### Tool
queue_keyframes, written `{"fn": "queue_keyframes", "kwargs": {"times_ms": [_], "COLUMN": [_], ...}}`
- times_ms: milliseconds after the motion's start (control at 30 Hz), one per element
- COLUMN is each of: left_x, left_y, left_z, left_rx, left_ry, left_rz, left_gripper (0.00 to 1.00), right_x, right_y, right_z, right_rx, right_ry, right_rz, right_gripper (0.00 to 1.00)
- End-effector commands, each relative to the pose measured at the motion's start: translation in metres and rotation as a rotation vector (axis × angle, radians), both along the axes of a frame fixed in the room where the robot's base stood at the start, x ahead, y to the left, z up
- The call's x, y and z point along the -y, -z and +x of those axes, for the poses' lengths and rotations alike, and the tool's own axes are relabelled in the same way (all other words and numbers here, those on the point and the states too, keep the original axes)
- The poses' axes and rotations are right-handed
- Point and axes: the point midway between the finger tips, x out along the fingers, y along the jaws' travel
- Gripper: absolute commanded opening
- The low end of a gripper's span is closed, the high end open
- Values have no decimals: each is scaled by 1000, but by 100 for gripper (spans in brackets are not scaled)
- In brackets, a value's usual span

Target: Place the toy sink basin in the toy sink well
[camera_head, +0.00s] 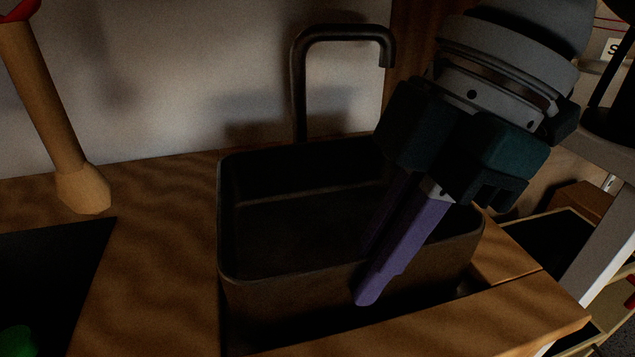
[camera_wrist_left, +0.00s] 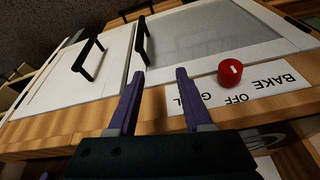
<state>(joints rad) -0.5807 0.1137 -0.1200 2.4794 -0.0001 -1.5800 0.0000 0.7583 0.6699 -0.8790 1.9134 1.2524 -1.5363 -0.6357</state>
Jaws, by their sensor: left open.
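The dark toy sink basin (camera_head: 300,290) is in the middle of the head view, below the faucet. Its rim stands above the wooden counter and its lower front is hidden behind the counter edge. The sink well (camera_head: 464,287) shows only as a dark gap at the basin's right; its floor is hidden. My right gripper (camera_head: 366,278) comes from the upper right, with one purple finger inside the basin and one outside, shut on the front wall. My left gripper (camera_wrist_left: 160,73) is open and empty in the left wrist view, in front of the toy kitchen's face.
A black faucet (camera_head: 299,90) stands behind the basin. A wooden post (camera_head: 45,95) and a dark panel (camera_head: 45,275) are at the left. The left wrist view shows a red knob (camera_wrist_left: 230,73), black handles (camera_wrist_left: 88,55) and white doors (camera_wrist_left: 215,45) near the left fingers.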

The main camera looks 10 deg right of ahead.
Motion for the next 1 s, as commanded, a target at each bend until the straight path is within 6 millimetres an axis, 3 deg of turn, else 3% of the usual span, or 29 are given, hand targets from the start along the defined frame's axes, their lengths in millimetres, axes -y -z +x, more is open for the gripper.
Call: {"fn": "queue_keyframes", "kwargs": {"times_ms": [567, 600, 900, 1000], "left_x": [-3, -3, -2, -2], "left_y": [-1, -1, -1, -1], "left_z": [0, 0, 1, 1], "left_rx": [3, 3, 2, 2], "left_ry": [7, 7, 6, 5], "left_rz": [10, 10, 9, 8], "left_gripper": [50, 50, 50, 50], "right_x": [0, 0, 0, 0], "right_y": [5, 5, 5, 5], "right_z": [0, 0, 0, 0], "right_rx": [0, 0, 0, 0], "right_ry": [0, 0, 0, 0], "right_rz": [2, 2, 1, 1], "right_gripper": [0, 7, 40, 40]}}
